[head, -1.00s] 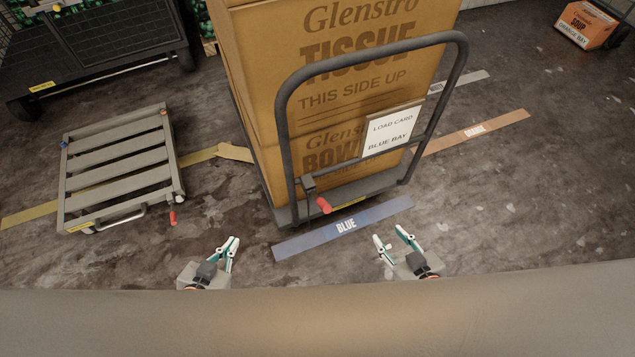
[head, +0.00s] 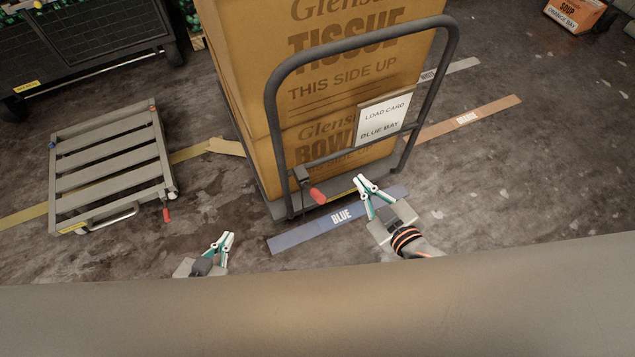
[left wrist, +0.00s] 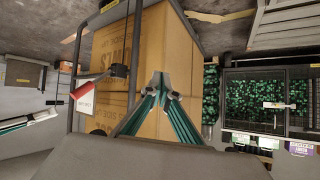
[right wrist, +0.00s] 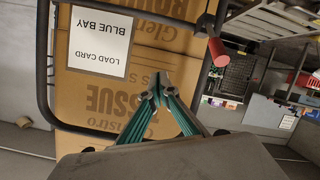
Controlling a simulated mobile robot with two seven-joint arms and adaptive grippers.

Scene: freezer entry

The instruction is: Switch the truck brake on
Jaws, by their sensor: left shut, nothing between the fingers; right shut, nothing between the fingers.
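The truck (head: 272,110) is a dark platform cart with a tall tube handle, loaded with cardboard boxes (head: 345,70). Its brake lever has a red grip (head: 317,196) low on the handle's left post. The red grip also shows in the left wrist view (left wrist: 88,89) and in the right wrist view (right wrist: 217,52). My right gripper (head: 368,184) is shut and empty, to the right of the red grip and apart from it. My left gripper (head: 225,238) is shut and empty, lower left of the red grip, short of the truck.
A load card (head: 383,120) reading BLUE BAY hangs on the handle. A blue floor strip (head: 300,235) lies before the truck. An empty slatted cart (head: 110,170) with its own red grip (head: 166,215) stands left. Orange strip (head: 470,118) and open floor lie right.

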